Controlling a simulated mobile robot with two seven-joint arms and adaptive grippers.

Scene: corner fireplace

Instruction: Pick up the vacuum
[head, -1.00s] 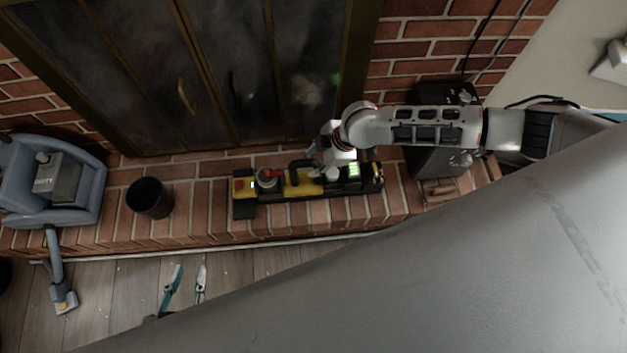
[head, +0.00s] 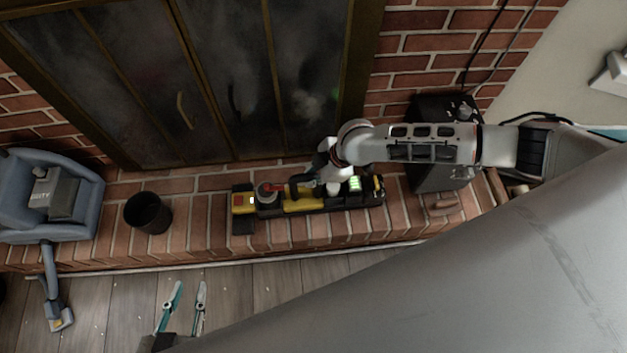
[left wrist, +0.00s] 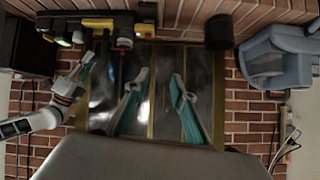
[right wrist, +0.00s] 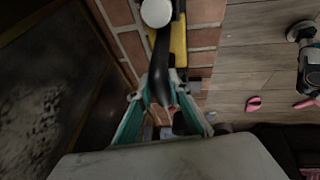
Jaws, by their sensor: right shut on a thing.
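The black-and-yellow vacuum (head: 302,205) lies lengthwise on the brick hearth in front of the fireplace doors. My right gripper (head: 308,183) is at the vacuum's middle. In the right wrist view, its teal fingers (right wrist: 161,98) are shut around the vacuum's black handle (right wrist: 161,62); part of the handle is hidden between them. The vacuum also shows at the upper left of the left wrist view (left wrist: 98,22). My left gripper (head: 184,307) is open and empty above the floor in front of the hearth, and its spread fingers show in the left wrist view (left wrist: 158,82).
A blue-grey cleaning machine (head: 68,195) stands at the hearth's left end, its hose nozzle hanging over the edge. A black bin (head: 148,213) stands between it and the vacuum. A black box (head: 440,170) stands to the right. The fireplace doors (head: 230,90) are close behind.

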